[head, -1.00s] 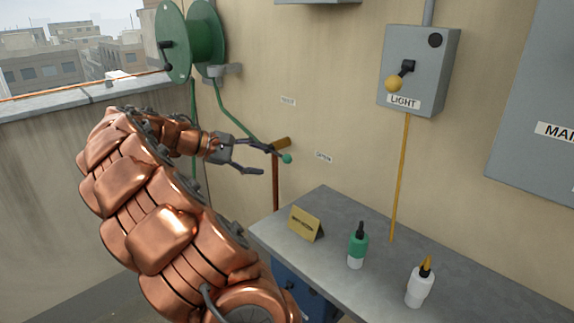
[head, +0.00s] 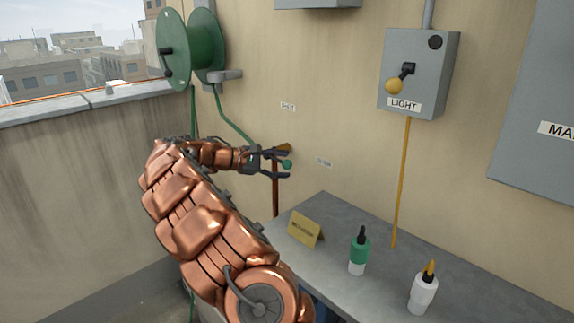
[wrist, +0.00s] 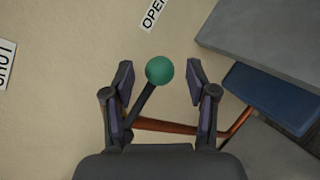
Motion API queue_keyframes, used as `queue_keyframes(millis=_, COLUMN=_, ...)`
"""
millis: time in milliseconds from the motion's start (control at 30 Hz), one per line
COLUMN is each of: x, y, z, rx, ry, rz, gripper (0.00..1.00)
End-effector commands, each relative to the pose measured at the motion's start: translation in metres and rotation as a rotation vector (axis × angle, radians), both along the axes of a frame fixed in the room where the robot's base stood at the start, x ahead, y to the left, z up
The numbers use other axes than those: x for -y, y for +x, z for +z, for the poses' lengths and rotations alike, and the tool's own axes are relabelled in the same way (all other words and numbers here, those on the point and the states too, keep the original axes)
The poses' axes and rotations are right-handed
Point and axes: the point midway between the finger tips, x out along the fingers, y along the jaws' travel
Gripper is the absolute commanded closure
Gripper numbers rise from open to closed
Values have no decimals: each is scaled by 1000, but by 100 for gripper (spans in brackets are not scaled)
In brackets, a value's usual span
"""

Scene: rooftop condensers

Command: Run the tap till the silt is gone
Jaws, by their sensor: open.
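The tap's lever ends in a green ball knob (wrist: 160,70), with a dark stem (wrist: 142,104) running down to the left in the wrist view. The knob also shows in the head view (head: 287,164). My gripper (wrist: 160,80) is open, with one finger on each side of the knob and a gap on both sides. A copper pipe (wrist: 168,127) passes behind the fingers; it stands below the tap in the head view (head: 275,196). A "SHUT" label (wrist: 6,66) is left of the knob and an "OPEN" label (wrist: 153,14) above it. I see no water.
A grey bench (head: 352,232) carries a yellow sign (head: 306,228), a green-and-white bottle (head: 358,250) and a white bottle (head: 423,290). A green hose reel (head: 190,48) and a LIGHT switch box (head: 418,72) are on the wall.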

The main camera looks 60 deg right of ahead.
Motion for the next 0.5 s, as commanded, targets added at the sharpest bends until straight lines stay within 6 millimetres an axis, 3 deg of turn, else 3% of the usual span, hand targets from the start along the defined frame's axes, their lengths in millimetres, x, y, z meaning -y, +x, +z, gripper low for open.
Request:
queue_keyframes(millis=200, x=12, y=-13, z=-5, rx=-1, ry=0, rz=-3, gripper=43)
queue_keyframes(millis=500, x=14, y=-14, z=-6, rx=1, ry=0, rz=-1, gripper=43)
